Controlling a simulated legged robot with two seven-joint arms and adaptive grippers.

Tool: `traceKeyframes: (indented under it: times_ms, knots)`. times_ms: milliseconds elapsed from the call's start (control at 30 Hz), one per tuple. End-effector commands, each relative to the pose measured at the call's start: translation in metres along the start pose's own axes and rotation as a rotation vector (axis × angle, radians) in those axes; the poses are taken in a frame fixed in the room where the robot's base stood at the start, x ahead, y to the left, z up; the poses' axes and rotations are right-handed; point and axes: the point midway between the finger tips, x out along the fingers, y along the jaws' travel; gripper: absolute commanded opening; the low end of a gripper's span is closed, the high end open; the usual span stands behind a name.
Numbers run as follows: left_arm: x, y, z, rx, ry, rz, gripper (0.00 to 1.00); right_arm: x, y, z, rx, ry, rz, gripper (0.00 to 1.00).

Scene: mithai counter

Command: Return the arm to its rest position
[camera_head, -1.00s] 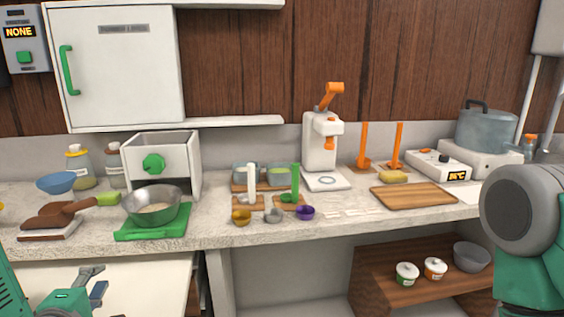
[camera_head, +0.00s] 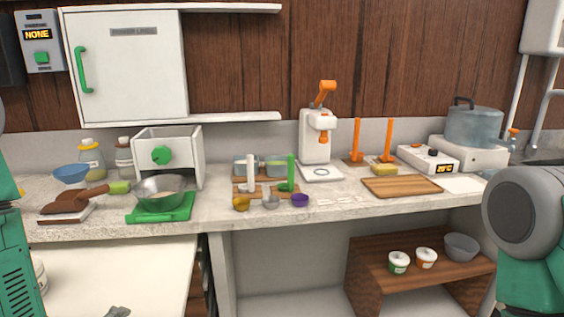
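My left arm shows at the left edge of the head view. Only a small grey part of my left gripper (camera_head: 117,312) shows at the bottom edge, low in front of the pale lower surface and well below the counter top. Its fingers are mostly cut off, so I cannot tell if it is open or shut. My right arm, with its round grey joint, shows at the right edge. My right gripper is out of view.
The counter (camera_head: 240,212) holds a steel bowl (camera_head: 172,197) on a green scale, a white press (camera_head: 316,138), a wooden board (camera_head: 402,188) and a large pot (camera_head: 474,128). A wooden shelf (camera_head: 415,282) with two tubs stands below. A pale drawer-like surface (camera_head: 110,270) lies at lower left.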

Motion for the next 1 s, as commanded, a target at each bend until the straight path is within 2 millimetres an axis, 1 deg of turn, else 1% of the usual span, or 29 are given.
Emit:
traceKeyframes:
  times_ms: [33,67,167,267,300,367,400,500,533,600,700,800,1000]
  knots:
    - [-0.001,-0.013,0.01,0.066,-0.032,-0.042,0.2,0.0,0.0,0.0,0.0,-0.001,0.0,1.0]
    - [-0.001,-0.021,0.015,0.107,-0.052,-0.066,0.2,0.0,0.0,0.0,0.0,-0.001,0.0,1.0]
    - [-0.005,-0.052,0.036,0.268,-0.136,-0.157,0.2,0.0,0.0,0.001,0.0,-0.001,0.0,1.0]
    - [-0.015,-0.092,0.06,0.47,-0.259,-0.261,0.2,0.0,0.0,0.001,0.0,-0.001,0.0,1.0]
    - [-0.022,-0.112,0.07,0.57,-0.327,-0.308,0.2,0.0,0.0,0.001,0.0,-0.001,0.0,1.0]
    - [-0.038,-0.144,0.087,0.736,-0.45,-0.379,0.2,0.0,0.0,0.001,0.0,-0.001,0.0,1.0]
    - [-0.05,-0.165,0.097,0.841,-0.536,-0.419,0.2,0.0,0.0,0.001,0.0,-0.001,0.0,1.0]
    - [-0.079,-0.206,0.113,1.055,-0.734,-0.486,0.2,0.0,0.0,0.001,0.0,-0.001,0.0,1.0]
    - [-0.087,-0.215,0.116,1.104,-0.784,-0.498,0.2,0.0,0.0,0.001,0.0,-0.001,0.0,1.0]
    - [-0.102,-0.231,0.12,1.19,-0.878,-0.517,0.2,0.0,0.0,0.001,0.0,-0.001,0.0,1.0]
    - [-0.114,-0.243,0.123,1.256,-0.954,-0.527,0.2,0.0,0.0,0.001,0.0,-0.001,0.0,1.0]
    - [-0.117,-0.245,0.124,1.274,-0.975,-0.529,0.2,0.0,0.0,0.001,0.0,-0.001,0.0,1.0]
    - [-0.116,-0.245,0.124,1.271,-0.972,-0.528,0.2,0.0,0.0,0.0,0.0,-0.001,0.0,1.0]
